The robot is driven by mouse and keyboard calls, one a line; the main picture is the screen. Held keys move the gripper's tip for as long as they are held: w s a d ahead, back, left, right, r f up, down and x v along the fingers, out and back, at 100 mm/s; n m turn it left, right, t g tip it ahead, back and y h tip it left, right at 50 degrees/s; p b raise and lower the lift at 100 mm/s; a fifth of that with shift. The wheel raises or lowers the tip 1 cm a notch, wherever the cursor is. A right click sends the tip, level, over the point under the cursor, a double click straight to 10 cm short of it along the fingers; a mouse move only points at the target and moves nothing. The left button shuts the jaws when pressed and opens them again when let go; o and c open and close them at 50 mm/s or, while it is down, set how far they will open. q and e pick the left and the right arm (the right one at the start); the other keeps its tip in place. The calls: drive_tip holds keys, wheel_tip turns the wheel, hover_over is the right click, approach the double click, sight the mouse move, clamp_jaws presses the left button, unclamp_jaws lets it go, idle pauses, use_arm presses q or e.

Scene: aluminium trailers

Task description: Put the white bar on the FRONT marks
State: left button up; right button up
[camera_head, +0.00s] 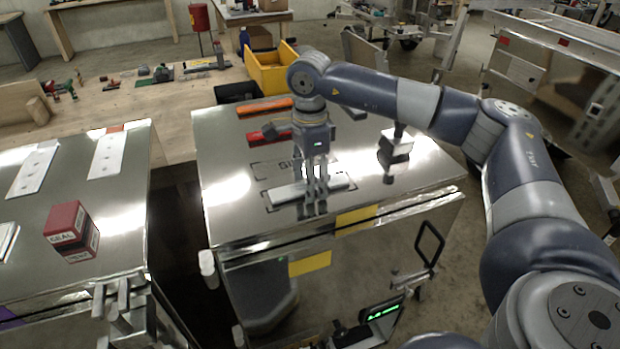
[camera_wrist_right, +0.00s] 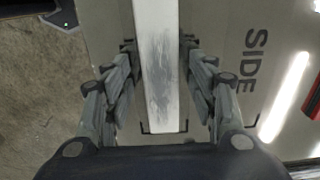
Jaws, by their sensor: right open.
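The white bar (camera_head: 285,195) lies flat on the shiny metal lid of the middle trailer box, near its front edge. In the right wrist view the white bar (camera_wrist_right: 160,75) runs between my fingers, with black corner marks at its near end and the word SIDE (camera_wrist_right: 256,60) beside it. My right gripper (camera_head: 315,208) points down over the bar. It is open, with a finger on each side of the bar and gaps visible in the wrist view (camera_wrist_right: 158,48). Further black corner marks (camera_head: 262,168) show behind the bar; no FRONT label is readable.
A white and dark block (camera_head: 395,148) stands on the lid to the right. Red and orange pieces (camera_head: 265,107) lie at the lid's back. A yellow bin (camera_head: 268,72) stands behind.

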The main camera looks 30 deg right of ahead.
drive_tip(key=shift+r, duration=0.25)
drive_tip(key=shift+w+r, duration=0.1)
drive_tip(key=shift+r, duration=0.2)
wheel_tip(320, 180, up, 11)
drive_tip(key=b, duration=0.2)
drive_tip(key=shift+r+b, duration=0.15)
drive_tip(key=shift+b, duration=0.2)
